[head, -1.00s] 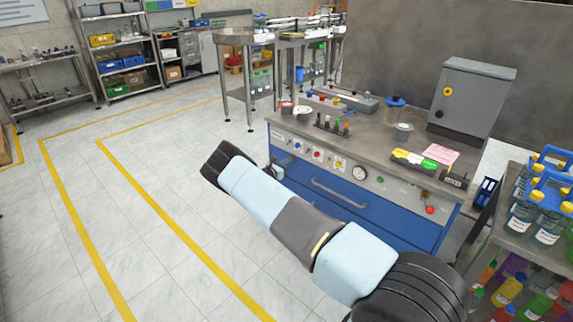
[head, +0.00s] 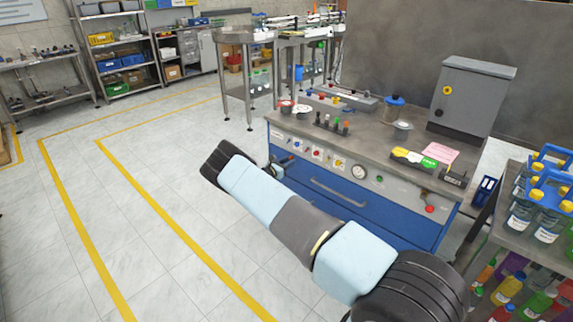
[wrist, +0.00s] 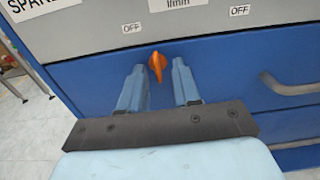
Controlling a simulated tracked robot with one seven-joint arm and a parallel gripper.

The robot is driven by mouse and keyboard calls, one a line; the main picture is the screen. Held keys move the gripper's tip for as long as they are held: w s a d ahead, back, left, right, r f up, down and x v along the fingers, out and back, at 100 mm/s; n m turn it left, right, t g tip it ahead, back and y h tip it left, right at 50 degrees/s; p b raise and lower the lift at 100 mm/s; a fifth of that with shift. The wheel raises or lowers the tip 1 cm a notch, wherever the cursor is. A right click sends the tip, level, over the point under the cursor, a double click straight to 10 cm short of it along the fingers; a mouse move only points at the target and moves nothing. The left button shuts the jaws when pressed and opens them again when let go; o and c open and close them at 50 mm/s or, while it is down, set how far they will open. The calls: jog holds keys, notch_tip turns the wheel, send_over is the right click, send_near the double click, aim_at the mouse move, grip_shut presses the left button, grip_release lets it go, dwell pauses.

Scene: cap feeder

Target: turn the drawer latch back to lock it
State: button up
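The orange drawer latch (wrist: 157,66) sits on the blue drawer front (wrist: 225,62), near its top edge, in the wrist view. Its handle stands roughly upright. My gripper (wrist: 159,68) is open, with one blue finger on each side of the latch and a gap on both sides. Whether the fingertips reach past the latch in depth I cannot tell. In the head view, my gripper (head: 281,166) is at the left part of the bench front; the latch is not distinguishable there. The blue drawer (head: 335,190) looks closed.
A drawer handle (wrist: 292,86) is right of the latch. Above is a grey panel (wrist: 100,32) with two OFF labels; in the head view it carries knobs and a gauge (head: 359,172). A rack of bottles (head: 545,210) stands right. The floor at left is clear.

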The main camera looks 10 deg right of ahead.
jog(key=v, duration=1.3)
jog(key=shift+s+a, duration=0.25)
jog(key=shift+a, duration=0.1)
